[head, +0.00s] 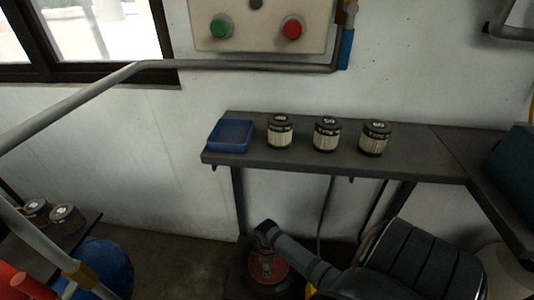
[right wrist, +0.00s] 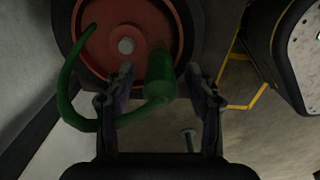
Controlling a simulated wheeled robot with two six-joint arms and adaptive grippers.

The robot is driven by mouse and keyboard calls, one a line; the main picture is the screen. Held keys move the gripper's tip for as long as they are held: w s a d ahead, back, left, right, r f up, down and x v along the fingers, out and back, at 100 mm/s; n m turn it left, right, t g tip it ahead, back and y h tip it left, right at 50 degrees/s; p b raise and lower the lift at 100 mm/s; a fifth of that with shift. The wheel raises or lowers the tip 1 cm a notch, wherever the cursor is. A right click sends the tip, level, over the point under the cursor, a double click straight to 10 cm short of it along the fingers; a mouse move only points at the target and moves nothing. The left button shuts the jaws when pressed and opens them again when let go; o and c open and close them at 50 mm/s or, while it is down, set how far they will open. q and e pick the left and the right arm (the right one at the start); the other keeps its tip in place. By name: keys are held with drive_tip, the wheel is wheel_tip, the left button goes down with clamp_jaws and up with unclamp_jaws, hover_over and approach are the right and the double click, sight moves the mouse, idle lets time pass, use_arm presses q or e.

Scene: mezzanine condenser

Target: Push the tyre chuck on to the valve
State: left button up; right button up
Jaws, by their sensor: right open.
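A wheel with a black tyre (right wrist: 65,35) and a red hub (right wrist: 100,55) fills the top left of the right wrist view. The red hub also shows low in the head view (head: 262,268). A green chuck (right wrist: 160,72) on a curled green hose (right wrist: 66,85) appears over the hub's right side. My right gripper (right wrist: 160,78) is open, with one finger on each side of the chuck; I cannot tell if either finger touches it. In the head view my right gripper (head: 265,232) is over the wheel. I cannot make out the valve for certain. My left gripper is not in view.
A grey shelf (head: 400,165) above the wheel holds a blue tray (head: 231,136) and three canisters (head: 325,134). A small grey pin-like thing (right wrist: 188,138) shows below the chuck. Yellow floor lines (right wrist: 240,107) run at right. A grey rail (head: 70,108) crosses the left.

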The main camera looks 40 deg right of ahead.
wheel_tip(320, 180, up, 11)
drive_tip(key=shift+r, duration=0.2)
idle(0.7)
